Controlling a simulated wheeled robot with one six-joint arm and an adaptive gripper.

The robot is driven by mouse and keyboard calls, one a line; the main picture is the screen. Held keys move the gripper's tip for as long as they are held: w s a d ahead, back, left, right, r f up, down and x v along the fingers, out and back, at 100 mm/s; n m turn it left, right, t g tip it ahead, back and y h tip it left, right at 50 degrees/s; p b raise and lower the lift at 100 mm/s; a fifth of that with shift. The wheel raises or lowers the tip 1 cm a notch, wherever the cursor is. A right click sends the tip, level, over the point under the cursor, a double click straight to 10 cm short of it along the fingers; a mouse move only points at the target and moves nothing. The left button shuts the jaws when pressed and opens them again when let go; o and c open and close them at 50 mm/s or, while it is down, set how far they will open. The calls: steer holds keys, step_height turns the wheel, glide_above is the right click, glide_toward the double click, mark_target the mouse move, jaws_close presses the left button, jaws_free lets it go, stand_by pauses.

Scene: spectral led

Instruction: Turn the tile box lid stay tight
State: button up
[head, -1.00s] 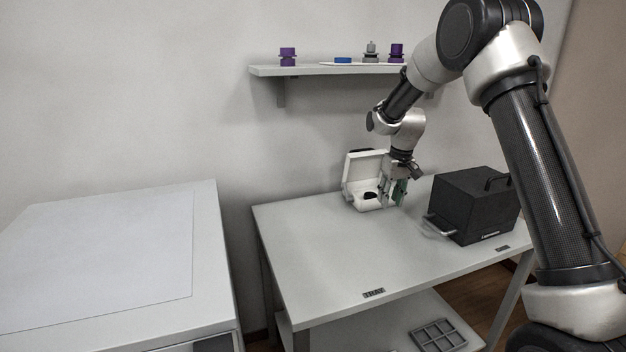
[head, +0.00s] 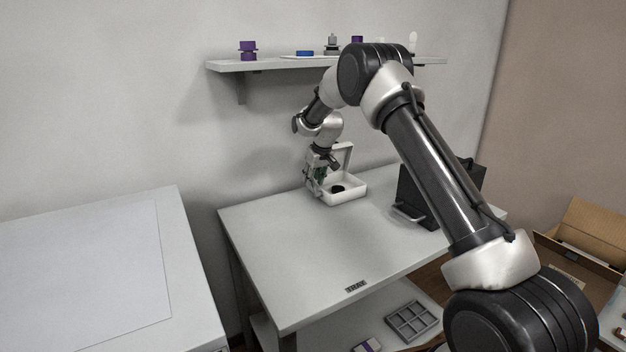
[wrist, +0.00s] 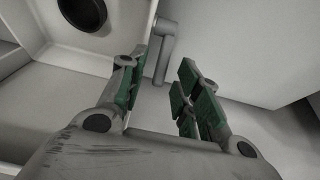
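The white tile box (head: 352,196) stands at the back of the table with its lid (head: 344,155) raised. A dark round thing (head: 337,188) lies inside it and also shows at the top left of the wrist view (wrist: 82,10). My gripper (head: 316,186) is at the box's left side, pointing down. In the wrist view my gripper (wrist: 162,72) is open, with green pads on both fingers. A grey stay (wrist: 161,60) with a round knob-like end (wrist: 166,27) shows between and beyond the fingertips. I cannot tell whether a finger touches it.
A black case (head: 415,195) with a front handle stands right of the box, partly behind my arm. A wall shelf (head: 270,64) with small purple, blue and grey items is above. The table's front (head: 300,265) is clear. An open cardboard box (head: 590,235) is at far right.

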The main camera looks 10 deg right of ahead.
steer(key=shift+f, duration=0.1)
jaws_close()
steer(key=shift+s+d+t+y, duration=0.25)
steer(key=shift+s+t+y, duration=0.4)
steer(key=shift+t, duration=0.75)
steer(key=shift+s, duration=0.15)
jaws_free()
